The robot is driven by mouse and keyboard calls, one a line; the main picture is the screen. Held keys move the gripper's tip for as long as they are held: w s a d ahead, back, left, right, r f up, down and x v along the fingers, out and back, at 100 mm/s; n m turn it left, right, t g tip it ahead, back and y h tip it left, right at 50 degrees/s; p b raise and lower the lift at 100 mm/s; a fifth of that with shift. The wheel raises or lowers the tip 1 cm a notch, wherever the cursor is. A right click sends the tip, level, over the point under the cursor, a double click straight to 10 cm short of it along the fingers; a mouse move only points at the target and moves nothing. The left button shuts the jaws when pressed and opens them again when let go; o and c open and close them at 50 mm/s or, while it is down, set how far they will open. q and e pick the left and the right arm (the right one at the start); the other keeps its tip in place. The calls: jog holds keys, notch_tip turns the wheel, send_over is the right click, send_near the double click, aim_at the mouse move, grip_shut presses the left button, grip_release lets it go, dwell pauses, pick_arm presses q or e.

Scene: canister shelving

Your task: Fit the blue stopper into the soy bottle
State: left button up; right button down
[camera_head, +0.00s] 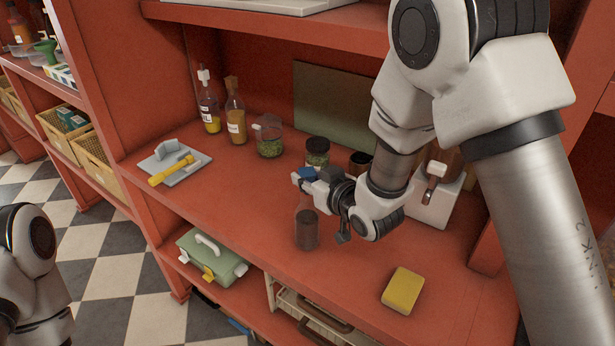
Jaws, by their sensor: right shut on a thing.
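The soy bottle (307,230) is clear with dark liquid and stands upright on the red shelf board near its front edge. My right gripper (308,180) reaches in from the right at the bottle's top. It is shut on the blue stopper (307,172), which shows as a small blue patch between the fingers. The stopper is at or just above the bottle's mouth. The fingers hide the mouth, so I cannot tell whether the two touch. My left arm shows only at the lower left edge, and its gripper is out of view.
Behind stand a yellow-filled bottle (209,108), a corked bottle (235,115), a glass jar (269,138) and a green-filled jar (317,151). A yellow-handled tool (171,170) lies left on a grey plate. A yellow sponge (402,291) lies front right. The board left of the bottle is clear.

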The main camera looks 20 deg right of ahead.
jog(key=shift+f+b, duration=0.9)
jog(key=shift+f, duration=0.2)
jog(key=c, duration=0.8)
grip_release()
jog(key=shift+c, duration=0.2)
jog(key=v, duration=0.7)
jog(key=shift+s, duration=0.2)
jog(key=shift+r, duration=0.1)
jog(key=shift+s+d, duration=0.1)
